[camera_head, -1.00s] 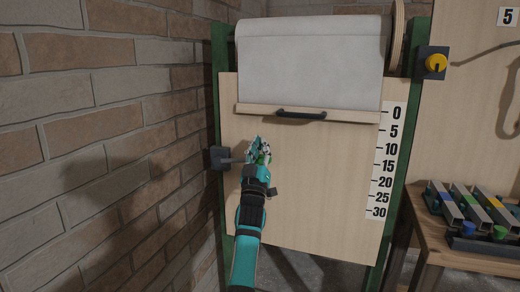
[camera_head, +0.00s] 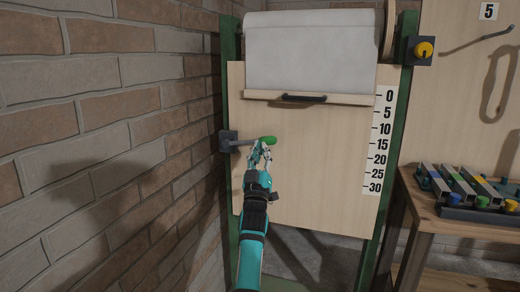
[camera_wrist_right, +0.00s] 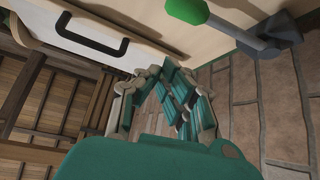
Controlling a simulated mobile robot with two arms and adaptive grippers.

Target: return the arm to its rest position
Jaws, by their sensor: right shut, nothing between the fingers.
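My right arm reaches up from the bottom middle of the head view. Its teal gripper (camera_head: 260,152) is shut and empty. Its fingertips are just below the green knob of a lever (camera_head: 268,140) and look apart from it. The lever's grey bar runs left to a dark mount (camera_head: 228,141) on the green frame. In the right wrist view the shut fingers (camera_wrist_right: 150,85) are in the middle, and the green-ended lever (camera_wrist_right: 210,18) is at the top right, clear of them. My left gripper is not in view.
A wooden board (camera_head: 300,170) with a 0 to 30 scale (camera_head: 380,140) stands close ahead. A white roll sheet with a black handle (camera_head: 304,99) hangs above. A brick wall (camera_head: 100,130) is close on the left. A wooden table (camera_head: 460,226) with coloured-ended bars is at right.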

